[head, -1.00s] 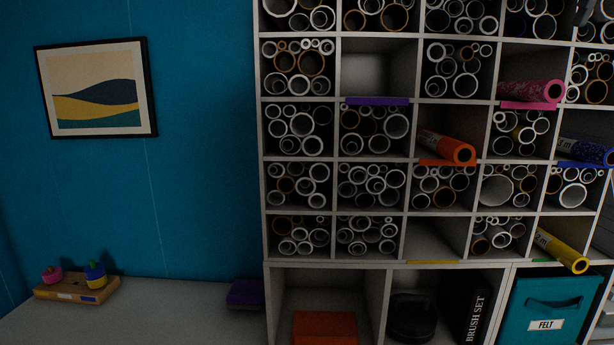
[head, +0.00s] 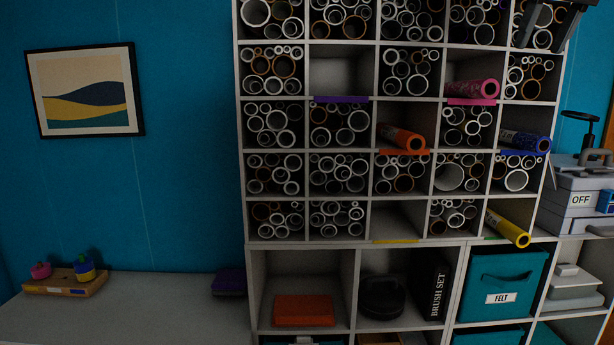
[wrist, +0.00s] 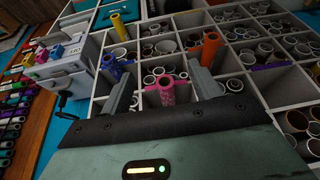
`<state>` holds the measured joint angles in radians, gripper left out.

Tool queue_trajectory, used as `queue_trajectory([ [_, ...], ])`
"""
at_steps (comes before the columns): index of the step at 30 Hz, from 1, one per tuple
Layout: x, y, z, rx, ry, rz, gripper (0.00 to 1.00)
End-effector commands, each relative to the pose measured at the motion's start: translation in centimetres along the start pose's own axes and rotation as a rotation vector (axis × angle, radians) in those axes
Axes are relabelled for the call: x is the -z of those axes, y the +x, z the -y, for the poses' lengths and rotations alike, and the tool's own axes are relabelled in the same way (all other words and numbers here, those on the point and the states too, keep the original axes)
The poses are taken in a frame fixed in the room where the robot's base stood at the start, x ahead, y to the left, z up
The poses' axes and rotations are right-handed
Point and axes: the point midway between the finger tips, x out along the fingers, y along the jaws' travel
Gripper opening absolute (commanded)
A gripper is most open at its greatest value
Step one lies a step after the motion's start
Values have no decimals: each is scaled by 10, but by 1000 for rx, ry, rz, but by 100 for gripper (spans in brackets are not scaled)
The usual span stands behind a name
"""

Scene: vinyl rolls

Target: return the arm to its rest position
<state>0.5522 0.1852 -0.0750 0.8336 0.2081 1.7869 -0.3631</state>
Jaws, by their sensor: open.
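My gripper (head: 548,28) shows at the top right of the head view, in front of the upper right of the shelf. In the wrist view its two grey fingers are spread apart (wrist: 161,72), open, with nothing held. A pink roll (head: 472,89) lies in a cubby with a pink label. In the wrist view the pink roll (wrist: 166,92) appears between the fingers, but it rests in its cubby, apart from them. An orange roll (head: 402,137), a blue roll (head: 525,141) and a yellow roll (head: 508,228) stick out of other cubbies.
The white cubby shelf (head: 243,150) holds many white and brown tubes. A grey machine marked OFF (head: 580,200) stands at the right. A teal FELT bin (head: 505,275) sits below.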

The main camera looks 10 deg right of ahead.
Motion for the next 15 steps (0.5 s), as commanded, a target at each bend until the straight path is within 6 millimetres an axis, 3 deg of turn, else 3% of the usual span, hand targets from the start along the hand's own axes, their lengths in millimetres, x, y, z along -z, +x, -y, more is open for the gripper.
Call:
queue_trajectory([
  [8,1,71,55,71,-71,37,62],
  [11,-4,104,84,100,-105,56,62],
  [15,-24,167,144,149,-178,99,62],
])
